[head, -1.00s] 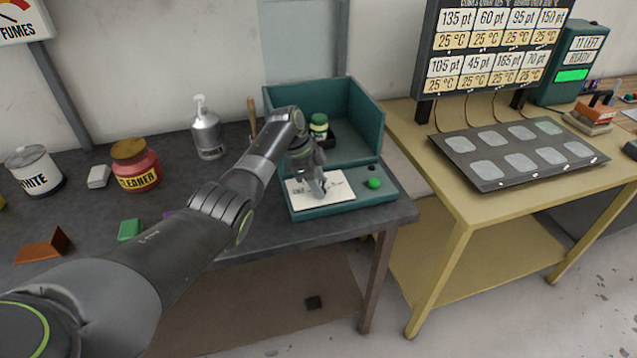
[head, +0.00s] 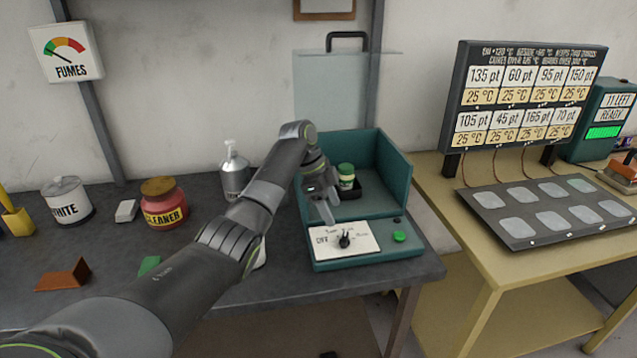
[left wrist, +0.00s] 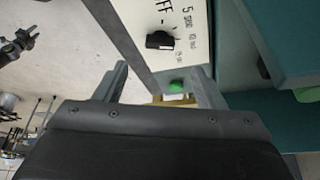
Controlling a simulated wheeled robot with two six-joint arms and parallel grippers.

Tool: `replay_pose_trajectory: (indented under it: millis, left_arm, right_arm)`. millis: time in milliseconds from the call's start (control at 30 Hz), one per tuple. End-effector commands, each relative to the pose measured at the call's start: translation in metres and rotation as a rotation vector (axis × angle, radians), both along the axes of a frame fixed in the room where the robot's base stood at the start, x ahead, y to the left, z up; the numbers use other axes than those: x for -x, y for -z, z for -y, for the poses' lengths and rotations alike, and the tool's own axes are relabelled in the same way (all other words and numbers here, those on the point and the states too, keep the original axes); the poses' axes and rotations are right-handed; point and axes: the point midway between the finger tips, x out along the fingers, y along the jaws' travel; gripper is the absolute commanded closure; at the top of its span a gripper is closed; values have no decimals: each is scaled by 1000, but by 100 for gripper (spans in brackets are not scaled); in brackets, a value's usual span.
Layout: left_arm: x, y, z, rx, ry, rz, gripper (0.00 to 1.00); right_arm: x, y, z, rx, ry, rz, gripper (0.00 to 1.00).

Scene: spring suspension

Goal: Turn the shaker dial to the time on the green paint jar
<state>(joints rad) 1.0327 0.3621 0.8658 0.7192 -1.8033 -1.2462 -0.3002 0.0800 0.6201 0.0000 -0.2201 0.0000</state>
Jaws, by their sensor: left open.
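The teal shaker (head: 372,248) stands on the dark bench with an open chamber above its front panel. On the white panel is the black dial (head: 345,240), with the word OFF to its left; the small time markings are hard to read in the head view. The dial also shows in the left wrist view (left wrist: 160,40), beside OFF and a 5. The green-lidded paint jar (head: 346,176) sits in the chamber; I cannot read its label. My left gripper (head: 327,212) is open and empty, above and behind the dial, apart from it. My right gripper is out of view.
A green button (head: 399,237) is right of the dial panel. A clear raised guard (head: 345,88) stands behind the shaker. A pump bottle (head: 235,170), a red cleaner jar (head: 164,203) and a white can (head: 68,202) stand to the left.

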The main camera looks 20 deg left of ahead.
Motion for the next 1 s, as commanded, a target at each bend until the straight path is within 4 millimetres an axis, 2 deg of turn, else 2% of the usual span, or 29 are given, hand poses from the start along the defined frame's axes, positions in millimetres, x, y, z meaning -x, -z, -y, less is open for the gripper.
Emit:
replay_pose_trajectory:
  millis: [200,400,600,1000]
  left_arm:
    - [3,-45,-20,-1,-1,5,36]
    - [5,-71,-29,0,0,2,36]
    - [7,-79,-32,0,0,-1,36]
    - [6,-79,-32,0,0,0,36]
  right_arm:
    - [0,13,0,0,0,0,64]
    - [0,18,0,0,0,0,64]
    - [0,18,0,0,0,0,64]
    - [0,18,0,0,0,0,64]
